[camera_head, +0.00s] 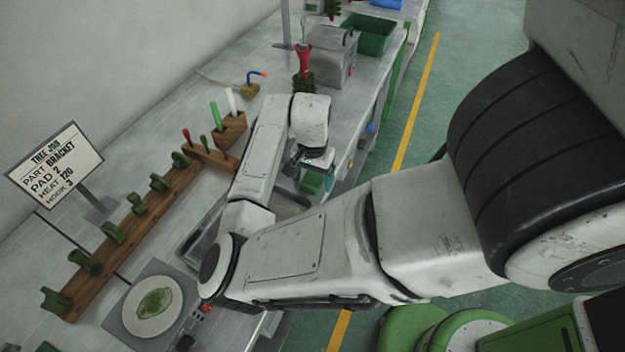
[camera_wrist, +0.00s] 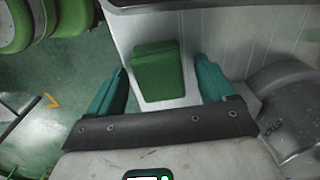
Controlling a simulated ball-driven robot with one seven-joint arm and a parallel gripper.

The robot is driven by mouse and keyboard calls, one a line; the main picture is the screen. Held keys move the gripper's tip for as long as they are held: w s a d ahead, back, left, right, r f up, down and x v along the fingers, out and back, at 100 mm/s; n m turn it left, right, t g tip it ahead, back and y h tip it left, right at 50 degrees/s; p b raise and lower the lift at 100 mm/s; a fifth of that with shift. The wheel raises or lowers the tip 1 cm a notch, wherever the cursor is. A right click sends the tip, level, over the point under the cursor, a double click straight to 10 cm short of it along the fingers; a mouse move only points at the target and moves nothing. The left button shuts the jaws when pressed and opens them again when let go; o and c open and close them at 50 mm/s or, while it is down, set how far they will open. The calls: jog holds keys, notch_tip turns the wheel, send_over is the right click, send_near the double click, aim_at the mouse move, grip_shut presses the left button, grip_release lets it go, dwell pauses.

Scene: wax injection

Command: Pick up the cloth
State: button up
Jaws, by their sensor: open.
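The folded green cloth (camera_wrist: 158,75) lies on a pale surface in the wrist view, between and beyond my two teal fingers. My gripper (camera_wrist: 161,68) is open, with one finger on each side of the cloth in the picture; I see no finger touching it. In the head view my gripper (camera_head: 312,172) is over the right edge of the bench. A small green patch (camera_head: 311,183) shows beside its fingers there and looks like the cloth, mostly hidden by my arm.
The grey bench (camera_head: 222,86) holds a wooden rack (camera_head: 130,235) of green pieces, a round plate (camera_head: 153,305), a metal tray (camera_head: 190,246), a job sign (camera_head: 55,165), a grey box (camera_head: 330,57) and a green bin (camera_head: 369,34). Green floor (camera_head: 455,75) lies open to the right.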

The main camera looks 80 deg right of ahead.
jog(key=c, duration=1.1)
jog(key=shift+o, duration=0.2)
jog(key=shift+r, duration=0.15)
jog(key=shift+r, duration=0.25)
notch_tip(320, 180, up, 2)
jog(key=shift+r+b, duration=0.1)
jog(key=shift+b, duration=0.4)
jog(key=s+a+r+p, duration=0.1)
jog(key=s+r, duration=0.9)
jog(key=s, duration=0.4)
